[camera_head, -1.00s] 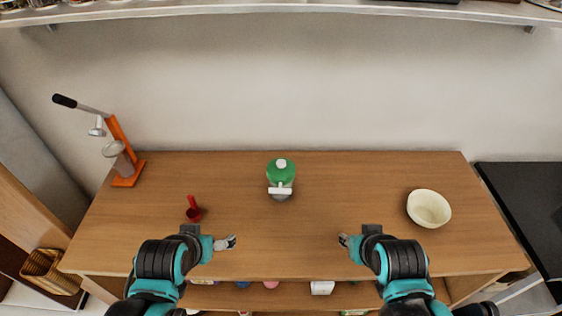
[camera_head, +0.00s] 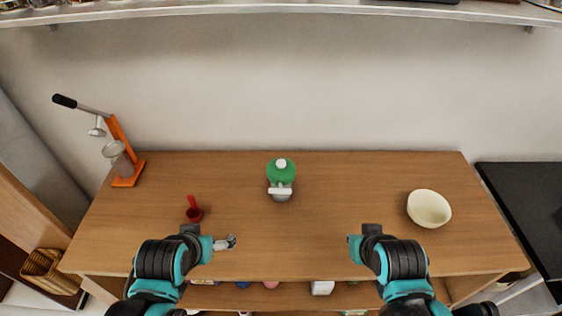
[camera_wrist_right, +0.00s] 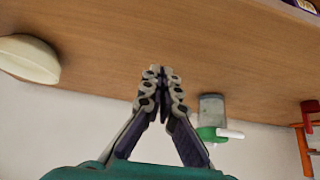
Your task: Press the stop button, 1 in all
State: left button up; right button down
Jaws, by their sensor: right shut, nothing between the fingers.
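A device with a green rounded top (camera_head: 281,172), a pale knob on top and a white bar at its front stands upright mid-table. It also shows upside down in the right wrist view (camera_wrist_right: 212,110). No button marked as stop can be made out. My right gripper (camera_wrist_right: 162,72) is shut and empty, apart from the device. In the head view its fingers are hidden behind its wrist. My left gripper (camera_head: 231,242) is over the front left of the table, touching nothing; its fingers are too small to judge.
A red scoop (camera_head: 194,211) and an orange lever press (camera_head: 122,150) are at left. A cream bowl (camera_head: 428,208) is at right. The wooden table (camera_head: 340,185) is clear around the device. A wall stands behind, with a shelf (camera_head: 280,9) above.

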dwell(0.4)
jog(key=w+a+r+y+p, duration=0.2)
jog(key=w+a+r+p, duration=0.5)
jog(key=w+r+p, duration=0.45)
notch_tip(320, 180, up, 6)
jog(key=r+m+y+p, duration=0.1)
jog(key=m+y+p, duration=0.15)
jog(key=p, duration=1.15)
send_over(283, 164)
pick_arm(q)
notch_tip(283, 164, up, 25)
pick_arm(e)
jog(key=shift+f+n+y, duration=0.3)
jog(key=shift+n+y, duration=0.05)
jog(key=shift+y, duration=0.1)
notch_tip(283, 164, down, 8)
jog(key=b, duration=0.6)
jog(key=shift+b, duration=0.35)
pick_arm(q)
notch_tip(283, 164, down, 7)
jog(key=shift+b, duration=0.4)
pick_arm(e)
jog(key=shift+f, duration=0.4)
pick_arm(q)
jog(key=shift+f+b, duration=0.45)
jog(key=shift+b, duration=0.05)
pick_arm(e)
jog(key=shift+f, duration=0.4)
